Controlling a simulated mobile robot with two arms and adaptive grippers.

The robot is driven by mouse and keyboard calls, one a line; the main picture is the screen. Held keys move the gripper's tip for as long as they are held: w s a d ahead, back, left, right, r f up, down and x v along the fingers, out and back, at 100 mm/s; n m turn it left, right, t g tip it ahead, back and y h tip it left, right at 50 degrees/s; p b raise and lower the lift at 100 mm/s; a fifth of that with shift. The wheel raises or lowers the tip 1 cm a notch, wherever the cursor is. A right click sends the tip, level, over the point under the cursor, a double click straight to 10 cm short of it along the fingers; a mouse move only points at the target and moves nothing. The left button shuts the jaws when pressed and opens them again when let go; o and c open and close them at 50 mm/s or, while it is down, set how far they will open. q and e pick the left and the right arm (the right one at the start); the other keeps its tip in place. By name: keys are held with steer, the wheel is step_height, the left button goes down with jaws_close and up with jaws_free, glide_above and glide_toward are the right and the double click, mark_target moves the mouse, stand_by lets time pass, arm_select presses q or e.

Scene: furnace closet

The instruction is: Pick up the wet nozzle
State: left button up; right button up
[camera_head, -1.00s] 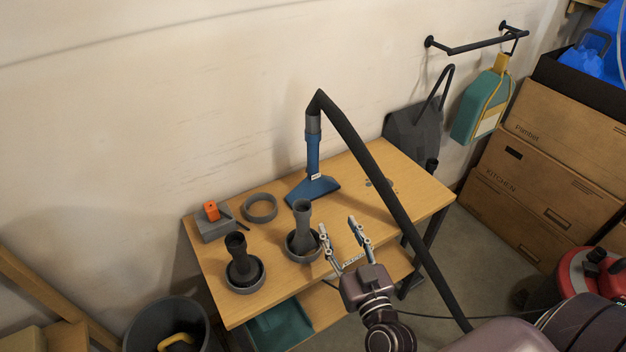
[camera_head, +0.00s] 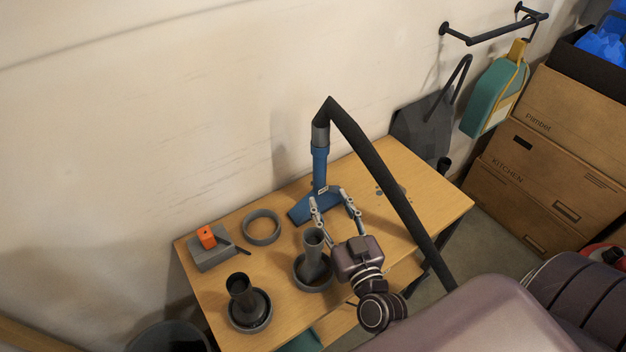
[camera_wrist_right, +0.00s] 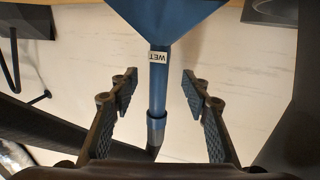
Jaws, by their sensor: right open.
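The wet nozzle (camera_head: 319,172) is blue, with a wide flat foot on the table and an upright neck joined to a black hose (camera_head: 375,150). In the right wrist view its neck (camera_wrist_right: 158,85) bears a white label reading WET and lies between the two fingers. My right gripper (camera_head: 331,199) is open and empty, close in front of the nozzle in the head view. In the wrist view the fingers (camera_wrist_right: 157,92) stand apart on either side of the neck, with gaps on both sides. My left gripper is not in view.
The wooden table (camera_head: 405,175) also holds two dark grey nozzles in round holders (camera_head: 249,307) (camera_head: 313,265), an empty grey ring (camera_head: 261,228), and a grey block with an orange piece (camera_head: 206,238). Cardboard boxes (camera_head: 545,165) stand at the right. The hose arches over the table.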

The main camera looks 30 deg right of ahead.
mark_target(322, 183)
steer(key=shift+w, duration=0.4)
steer(key=shift+w+d+r, duration=0.1)
steer(key=shift+w, duration=0.3)
steer(key=shift+w+r, duration=0.1)
steer(key=shift+w, duration=0.25)
steer(key=shift+w+d+r+p, duration=0.15)
steer(key=shift+w+p, duration=0.1)
steer(key=shift+w, duration=0.2)
steer(key=shift+w+r+p, duration=0.15)
steer(key=shift+w+p, duration=0.05)
steer(key=shift+w, duration=0.2)
steer(key=w, duration=0.3)
steer(key=shift+w+d, duration=0.2)
steer(key=shift+d, duration=0.05)
steer(key=shift+w, duration=0.2)
steer(key=c, duration=1.1)
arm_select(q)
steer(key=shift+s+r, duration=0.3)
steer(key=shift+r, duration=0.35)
arm_select(e)
jaws_close()
